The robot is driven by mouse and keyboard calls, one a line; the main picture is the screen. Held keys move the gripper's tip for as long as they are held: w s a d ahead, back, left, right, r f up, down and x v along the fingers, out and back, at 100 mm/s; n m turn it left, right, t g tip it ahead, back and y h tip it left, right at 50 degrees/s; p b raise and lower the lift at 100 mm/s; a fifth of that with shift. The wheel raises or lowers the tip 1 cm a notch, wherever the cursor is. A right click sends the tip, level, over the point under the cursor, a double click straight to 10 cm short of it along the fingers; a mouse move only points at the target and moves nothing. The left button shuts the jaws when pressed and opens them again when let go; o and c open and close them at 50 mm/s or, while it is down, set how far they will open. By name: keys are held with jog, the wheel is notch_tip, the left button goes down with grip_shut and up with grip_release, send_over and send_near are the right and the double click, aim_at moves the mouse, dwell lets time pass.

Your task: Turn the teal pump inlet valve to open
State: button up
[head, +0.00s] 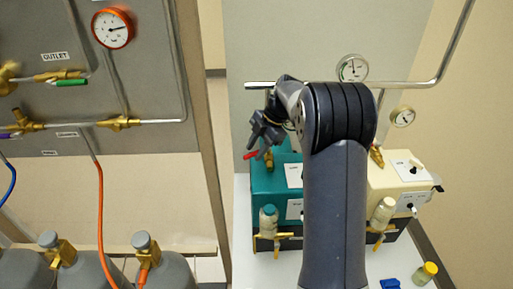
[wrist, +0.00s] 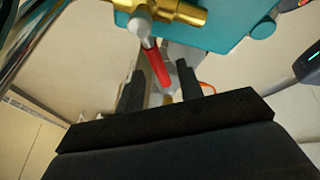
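The teal pump (head: 268,187) stands on the white bench, partly hidden by my arm; its teal body also shows at the top of the wrist view (wrist: 232,22). The inlet valve has a brass body (wrist: 182,12) and a red lever handle (wrist: 156,66), which shows in the head view (head: 250,155) as a small red tip at the pump's upper left. My gripper (head: 262,135) is beside this handle. In the wrist view my gripper (wrist: 158,72) is open, with one finger on each side of the red handle. No contact is clear.
A cream pump (head: 395,180) stands right of my arm. A blue item (head: 390,284) and a yellow-capped jar (head: 425,273) are on the bench. A gauge panel (head: 150,80) and gas cylinders (head: 70,268) are at the left. A metal pipe (head: 415,84) runs behind the pumps.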

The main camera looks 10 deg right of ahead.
jog(key=v, duration=1)
jog(key=shift+d+r, duration=0.2)
jog(key=shift+r, duration=0.2)
